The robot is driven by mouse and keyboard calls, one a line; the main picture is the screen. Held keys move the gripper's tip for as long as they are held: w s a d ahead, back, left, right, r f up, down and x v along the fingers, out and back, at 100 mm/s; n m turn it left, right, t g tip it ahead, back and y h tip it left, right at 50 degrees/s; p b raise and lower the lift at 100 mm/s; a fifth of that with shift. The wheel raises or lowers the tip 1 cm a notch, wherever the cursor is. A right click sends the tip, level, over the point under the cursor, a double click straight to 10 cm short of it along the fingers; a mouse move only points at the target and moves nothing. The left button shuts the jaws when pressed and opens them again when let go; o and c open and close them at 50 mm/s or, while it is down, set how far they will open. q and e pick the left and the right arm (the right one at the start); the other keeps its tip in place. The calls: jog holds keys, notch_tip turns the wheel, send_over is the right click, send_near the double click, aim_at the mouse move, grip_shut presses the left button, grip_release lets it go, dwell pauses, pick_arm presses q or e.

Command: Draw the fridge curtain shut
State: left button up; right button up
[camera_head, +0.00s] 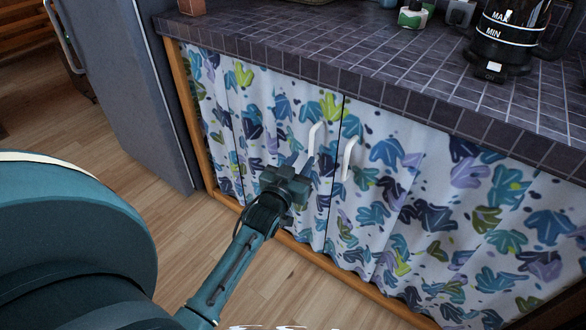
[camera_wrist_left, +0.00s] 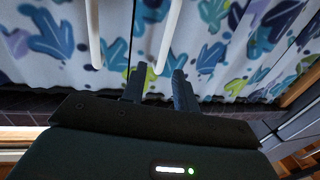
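The curtain under the counter is white with blue, green and purple leaves. Its left panel (camera_head: 270,105), on the fridge's side, and right panel (camera_head: 440,215) meet at a thin dark line. Each has a white handle beside that line: the left handle (camera_head: 313,138) and the right handle (camera_head: 348,160). My left gripper (camera_head: 303,165) is at the lower end of the left handle. In the left wrist view, my left gripper's fingers (camera_wrist_left: 158,88) are apart, with the left handle's end (camera_wrist_left: 168,40) in line with the gap; contact is unclear. My right gripper is not in view.
A grey fridge (camera_head: 130,85) stands left of the curtain. Wooden floor (camera_head: 150,220) is clear before the fridge.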

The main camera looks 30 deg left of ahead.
pick_arm(q)
jog(key=shift+s+d+p, duration=0.15)
jog(key=shift+s, duration=1)
jog(key=shift+s+d+p, duration=0.15)
jog(key=shift+s, duration=1)
